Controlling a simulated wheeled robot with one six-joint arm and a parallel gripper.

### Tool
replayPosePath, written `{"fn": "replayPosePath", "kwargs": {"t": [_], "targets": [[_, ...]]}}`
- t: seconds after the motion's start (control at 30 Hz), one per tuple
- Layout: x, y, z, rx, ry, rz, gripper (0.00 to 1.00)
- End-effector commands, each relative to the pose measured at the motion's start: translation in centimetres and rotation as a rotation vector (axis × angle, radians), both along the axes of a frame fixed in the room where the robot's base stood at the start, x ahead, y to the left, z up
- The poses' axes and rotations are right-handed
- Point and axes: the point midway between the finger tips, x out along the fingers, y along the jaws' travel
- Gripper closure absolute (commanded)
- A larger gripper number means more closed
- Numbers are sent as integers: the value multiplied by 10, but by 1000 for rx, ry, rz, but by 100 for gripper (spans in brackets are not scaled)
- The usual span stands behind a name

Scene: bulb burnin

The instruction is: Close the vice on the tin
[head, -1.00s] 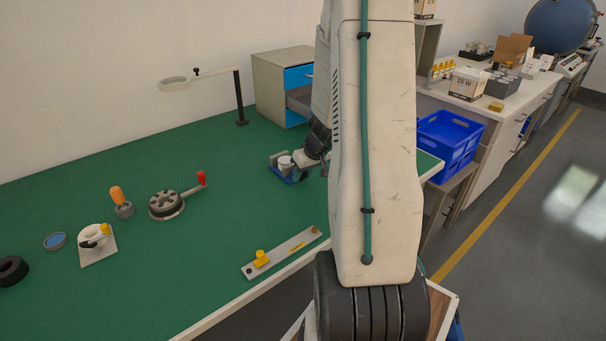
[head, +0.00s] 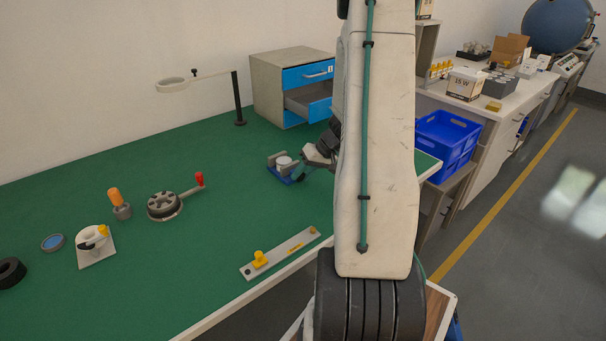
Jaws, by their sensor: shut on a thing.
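The small vice (head: 273,163) with a blue base and grey jaws stands on the green bench near its right side. The tin (head: 284,160), round and pale on top, sits upright between the jaws. Whether both jaws touch it is too small to tell. My gripper (head: 304,174) is at the right end of the vice, shut on what looks like the vice handle. My arm and the small scale hide most of the grip.
A grey cabinet (head: 263,85) with blue drawers, one pulled out, stands behind the vice. A lamp-like stand (head: 239,105) is at the back. A metal bar with a yellow knob (head: 285,252) lies at the front edge. The bench (head: 225,230) between is clear.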

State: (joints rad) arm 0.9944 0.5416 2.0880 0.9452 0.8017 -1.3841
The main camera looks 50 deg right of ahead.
Motion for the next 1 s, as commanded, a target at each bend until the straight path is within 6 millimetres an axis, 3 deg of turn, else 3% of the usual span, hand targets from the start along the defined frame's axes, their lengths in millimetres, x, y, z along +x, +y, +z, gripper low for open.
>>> {"fn": "replayPosePath", "kwargs": {"t": [0.2, 0.23, 0.3, 0.67, 1.0], "targets": [[-1, 0, -1, 0, 2, -2, 89], [-1, 0, -1, 0, 2, -2, 61], [-1, 0, -1, -1, 2, -1, 45], [0, 1, 0, -25, 7, 1, 45], [2, 7, 2, -306, 73, 5, 45]]}}
